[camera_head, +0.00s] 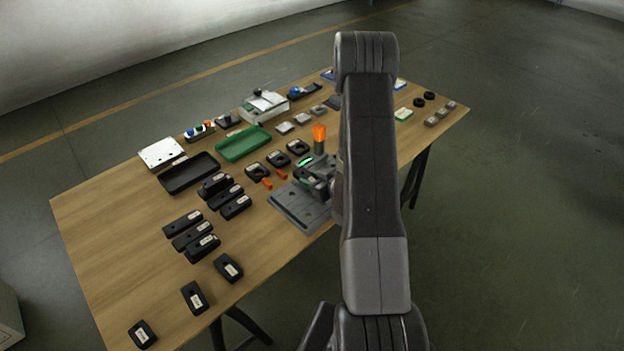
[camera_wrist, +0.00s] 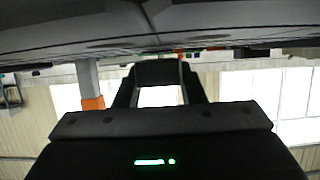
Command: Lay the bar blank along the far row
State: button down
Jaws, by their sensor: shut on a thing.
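My gripper (camera_wrist: 157,84) shows in the wrist view, its two dark fingers closed on a dark block (camera_wrist: 157,71) at their tips. I cannot tell from its visible face whether this is the bar blank. In the head view my arm hides most of the gripper; its green light shows above the grey slotted plate (camera_head: 291,208) at the near table edge. Several black labelled bars lie left of it, one group nearer (camera_head: 183,222) and one farther (camera_head: 236,207). No row is clearly marked as the far row.
A black tray (camera_head: 188,175) and a green tray (camera_head: 243,144) lie on the wooden table (camera_head: 90,215). An orange-topped post (camera_head: 319,133) stands beside my gripper. Black holed blocks (camera_head: 278,159) and small grey squares (camera_head: 284,127) lie behind.

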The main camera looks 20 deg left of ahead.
jog(key=shift+f+b, duration=0.45)
jog(key=shift+b, duration=0.1)
jog(key=c, duration=0.8)
grip_release()
jog(key=shift+c, duration=0.2)
jog(key=b+v, duration=0.1)
jog(key=v, duration=1.2)
jog(key=shift+s+d+r+b, duration=0.1)
jog(key=shift+s+d+b, duration=0.05)
jog(key=shift+d+b, duration=0.2)
jog(key=shift+a, duration=0.15)
jog(key=p+x, duration=0.1)
jog(key=x, duration=1.2)
jog(key=shift+a+p, duration=0.25)
jog(key=shift+p, duration=0.15)
jog(key=shift+w, duration=0.2)
